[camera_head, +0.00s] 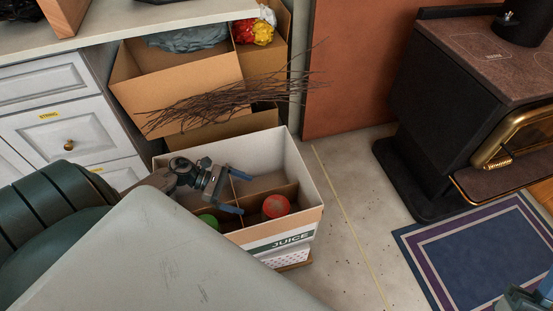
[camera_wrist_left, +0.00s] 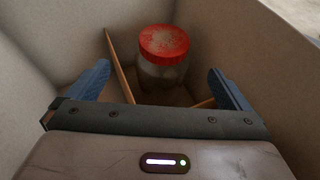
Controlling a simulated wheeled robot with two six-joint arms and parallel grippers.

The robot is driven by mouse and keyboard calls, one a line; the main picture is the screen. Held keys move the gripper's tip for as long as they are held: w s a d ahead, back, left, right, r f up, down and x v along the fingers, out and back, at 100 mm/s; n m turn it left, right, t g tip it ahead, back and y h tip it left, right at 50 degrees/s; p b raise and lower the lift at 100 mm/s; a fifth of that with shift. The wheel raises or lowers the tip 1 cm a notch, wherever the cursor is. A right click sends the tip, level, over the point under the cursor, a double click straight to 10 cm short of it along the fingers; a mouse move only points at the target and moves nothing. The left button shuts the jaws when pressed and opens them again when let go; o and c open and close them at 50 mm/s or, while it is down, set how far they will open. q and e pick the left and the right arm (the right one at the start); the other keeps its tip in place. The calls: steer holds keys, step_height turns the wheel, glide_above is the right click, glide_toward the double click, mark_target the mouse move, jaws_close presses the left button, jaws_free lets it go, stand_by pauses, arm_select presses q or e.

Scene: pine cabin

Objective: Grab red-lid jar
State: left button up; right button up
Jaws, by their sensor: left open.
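The red-lid jar (camera_head: 276,206) stands upright in a compartment of the white juice carton (camera_head: 304,178). In the left wrist view the jar (camera_wrist_left: 162,55) has a worn red lid and a clear, dusty body, between the carton walls and thin cardboard dividers. My left gripper (camera_head: 238,191) is open and empty at the carton, left of the jar in the head view. In the wrist view its blue fingers (camera_wrist_left: 160,78) are spread to either side, with the jar ahead between them and apart from both. Part of my right gripper (camera_head: 540,292) shows at the bottom right corner, mostly cut off.
A green lid (camera_head: 209,220) shows in another compartment. Cardboard dividers (camera_wrist_left: 120,62) stand close to the jar. Behind the carton is an open cardboard box (camera_head: 180,85) with dry twigs (camera_head: 225,102) across it. A black stove (camera_head: 420,120) stands right; the floor between is clear.

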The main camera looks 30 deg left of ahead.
mark_target(275, 206)
arm_select(q)
steer(key=shift+s+x, duration=0.2)
steer(key=shift+x, duration=2.35)
steer(key=shift+s+x, duration=0.15)
steer(key=shift+x, duration=2.4)
steer(key=shift+d, duration=0.2)
steer(key=shift+c, duration=0.4)
steer(key=c, duration=1.7)
steer(key=shift+r, duration=0.15)
